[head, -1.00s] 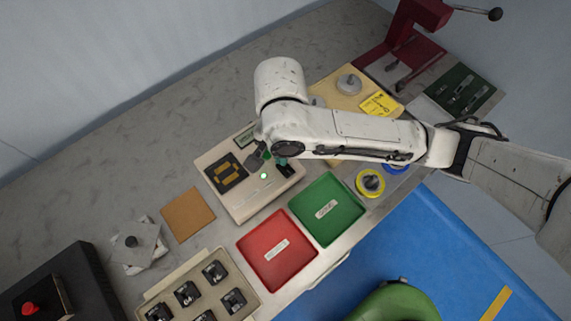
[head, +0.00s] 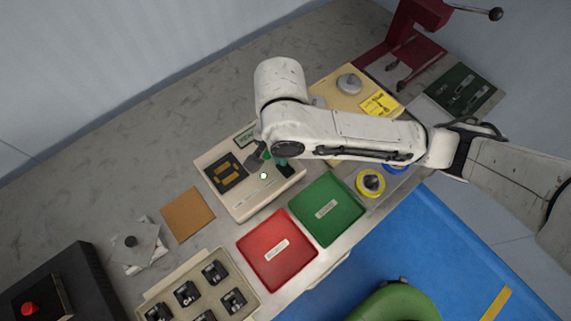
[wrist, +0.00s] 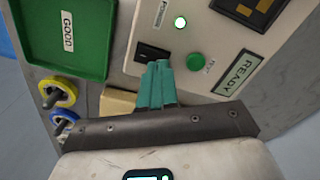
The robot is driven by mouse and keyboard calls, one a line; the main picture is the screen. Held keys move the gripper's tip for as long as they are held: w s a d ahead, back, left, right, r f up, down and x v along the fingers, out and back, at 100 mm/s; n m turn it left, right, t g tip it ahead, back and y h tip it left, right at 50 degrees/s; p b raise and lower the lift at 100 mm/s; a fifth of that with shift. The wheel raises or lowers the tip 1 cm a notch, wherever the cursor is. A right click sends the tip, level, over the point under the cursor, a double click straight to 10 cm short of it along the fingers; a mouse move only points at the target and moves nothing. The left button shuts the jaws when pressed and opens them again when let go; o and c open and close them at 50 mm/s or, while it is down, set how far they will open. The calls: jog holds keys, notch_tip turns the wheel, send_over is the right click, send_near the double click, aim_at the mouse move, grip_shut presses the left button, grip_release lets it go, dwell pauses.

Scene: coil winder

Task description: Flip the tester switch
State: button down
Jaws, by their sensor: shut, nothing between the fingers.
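The tester (head: 241,205) is a cream box on the bench with a dark socket plate (head: 226,174) and a READY display (wrist: 237,73). In the wrist view its black rocker switch (wrist: 150,52) sits beside a green button (wrist: 195,61) and a lit white lamp (wrist: 180,22). My gripper (wrist: 160,66) has teal fingers, shut with nothing between them. The fingertips are at the edge of the switch and partly cover it; I cannot tell whether they touch it. In the head view my arm hides part of the tester.
A green GOOD tray (head: 346,223) and a red tray (head: 297,267) lie in front of the tester. A yellow spool (head: 370,183) stands to the right. A brown pad (head: 187,214) and a tray of black parts (head: 160,293) are to the left.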

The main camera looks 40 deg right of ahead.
jog(key=shift+f+b, duration=0.55)
jog(key=shift+f, duration=0.3)
dwell(0.3)
notch_tip(320, 180, up, 7)
jog(key=p, duration=0.7)
jog(key=shift+r, duration=0.1)
dwell(0.7)
